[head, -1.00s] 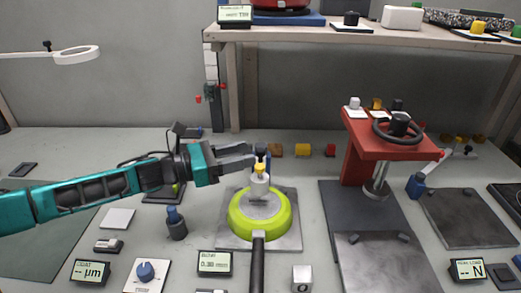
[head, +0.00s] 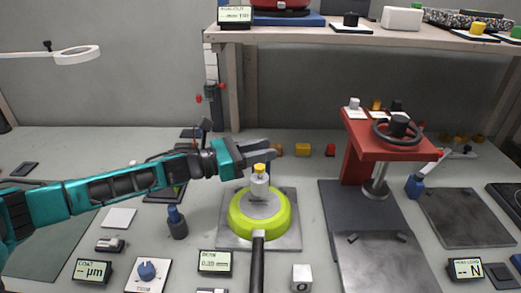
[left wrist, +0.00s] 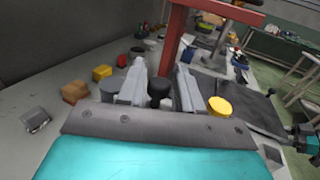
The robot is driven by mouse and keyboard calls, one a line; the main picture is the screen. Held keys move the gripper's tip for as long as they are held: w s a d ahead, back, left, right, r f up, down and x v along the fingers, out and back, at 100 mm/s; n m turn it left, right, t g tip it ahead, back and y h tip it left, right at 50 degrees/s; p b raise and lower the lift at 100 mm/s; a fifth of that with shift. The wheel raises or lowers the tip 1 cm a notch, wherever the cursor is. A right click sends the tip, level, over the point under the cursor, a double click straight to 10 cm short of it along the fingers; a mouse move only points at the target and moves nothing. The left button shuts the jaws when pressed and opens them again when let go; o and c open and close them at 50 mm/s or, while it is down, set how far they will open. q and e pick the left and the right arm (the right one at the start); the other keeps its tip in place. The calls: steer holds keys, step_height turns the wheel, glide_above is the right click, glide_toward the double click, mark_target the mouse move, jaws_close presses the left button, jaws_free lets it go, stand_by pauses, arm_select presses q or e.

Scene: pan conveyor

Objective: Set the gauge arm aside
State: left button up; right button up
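A lime-green pan (head: 240,226) with a black handle sits on a grey plate (head: 286,240). A pale cylinder (head: 259,188) with a yellow cap (head: 259,169) stands upright over the pan's middle. My left gripper (head: 268,148) is just behind and above this cap in the head view. In the left wrist view the left gripper's fingers (left wrist: 162,72) are apart, with a black knob (left wrist: 160,92) between them; contact is not clear. The yellow cap (left wrist: 220,106) is beside the right-hand finger. I cannot clearly make out a gauge arm.
A red stand (head: 360,160) with a black handwheel (head: 397,130) is to the right. Several small blocks, including a red one (head: 330,150), lie behind the pan. A blue-topped dark bottle (head: 177,222) stands left of it. A shelf (head: 300,36) spans the back.

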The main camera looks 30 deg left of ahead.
arm_select(q)
jaws_close()
steer(key=shift+d, duration=0.1)
stand_by(0.3)
